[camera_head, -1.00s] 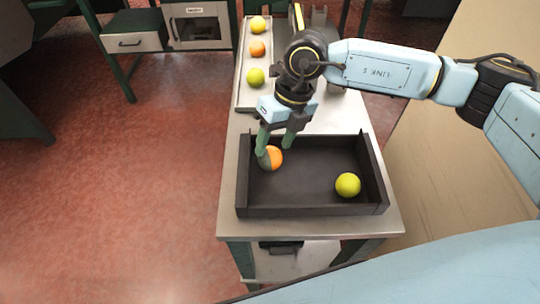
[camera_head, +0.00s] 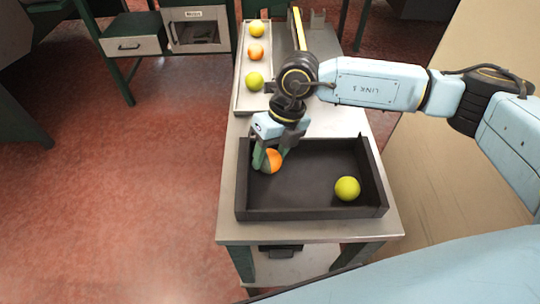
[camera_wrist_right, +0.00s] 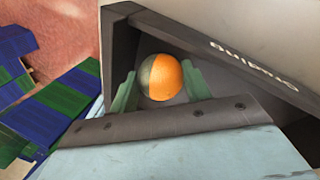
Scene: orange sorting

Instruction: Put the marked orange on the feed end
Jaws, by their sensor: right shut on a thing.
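The marked orange (camera_head: 273,160), half orange and half grey, is at the left side of the black tray (camera_head: 310,210). My right gripper (camera_head: 270,163) reaches down into the tray with its green fingers on both sides of the marked orange, shut on it. In the right wrist view the marked orange (camera_wrist_right: 165,77) sits between the green fingertips (camera_wrist_right: 160,88), close to the tray's wall. A fingertip hides part of it in the head view. My left gripper is not in view. I cannot tell which part of the table is the feed end.
A yellow-green fruit (camera_head: 347,188) lies at the right in the black tray. A long pale tray (camera_head: 240,92) behind holds a yellow fruit (camera_head: 257,28), an orange (camera_head: 256,52) and a yellow-green fruit (camera_head: 255,81). A yellow-edged strip (camera_head: 298,28) runs beside it.

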